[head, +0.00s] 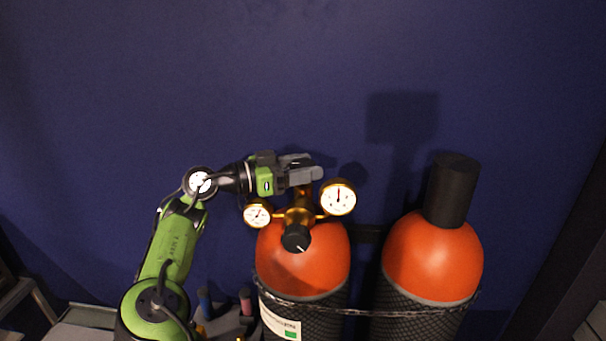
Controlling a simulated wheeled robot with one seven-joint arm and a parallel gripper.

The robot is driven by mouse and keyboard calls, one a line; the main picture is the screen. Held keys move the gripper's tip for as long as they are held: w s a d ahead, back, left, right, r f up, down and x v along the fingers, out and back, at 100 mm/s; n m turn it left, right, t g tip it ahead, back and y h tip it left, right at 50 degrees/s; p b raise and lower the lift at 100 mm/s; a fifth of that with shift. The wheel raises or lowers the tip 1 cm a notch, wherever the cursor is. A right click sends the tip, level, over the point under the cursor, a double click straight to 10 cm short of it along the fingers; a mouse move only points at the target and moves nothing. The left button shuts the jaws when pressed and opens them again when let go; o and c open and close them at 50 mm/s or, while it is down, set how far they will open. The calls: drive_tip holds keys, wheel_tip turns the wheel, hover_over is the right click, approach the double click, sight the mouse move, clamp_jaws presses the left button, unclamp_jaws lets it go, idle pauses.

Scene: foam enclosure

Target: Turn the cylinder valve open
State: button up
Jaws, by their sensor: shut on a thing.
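The left gas cylinder (303,268) has an orange top and a dark mesh-covered body. A brass valve and regulator (298,212) sits on its neck, with two round white gauges, the left one (257,213) smaller and the right one (338,197) larger. A black knob (296,238) with a white mark faces forward below the gauges. My gripper (304,174) reaches in from the left at the top of the brass fitting, its grey fingers shut around the top of the valve. The fingers hide the valve handle itself.
A second orange-topped cylinder (432,258) with a black cap (452,190) stands to the right. A chain (365,311) runs across both cylinders. A dark blue wall (250,80) is close behind. Small blue and pink items (246,301) stand at the lower left. The space above is clear.

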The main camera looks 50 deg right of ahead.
drive_tip(key=shift+f, duration=0.25)
drive_tip(key=o, duration=1)
drive_tip(key=shift+r, duration=0.1)
drive_tip(key=shift+o, duration=0.2)
drive_tip(key=p+v, duration=0.2)
drive_tip(key=v, duration=1.3)
drive_tip(key=shift+w+a+p, duration=0.15)
drive_tip(key=shift+a+p, duration=0.2)
drive_tip(key=shift+p, duration=0.05)
drive_tip(key=shift+r, duration=0.1)
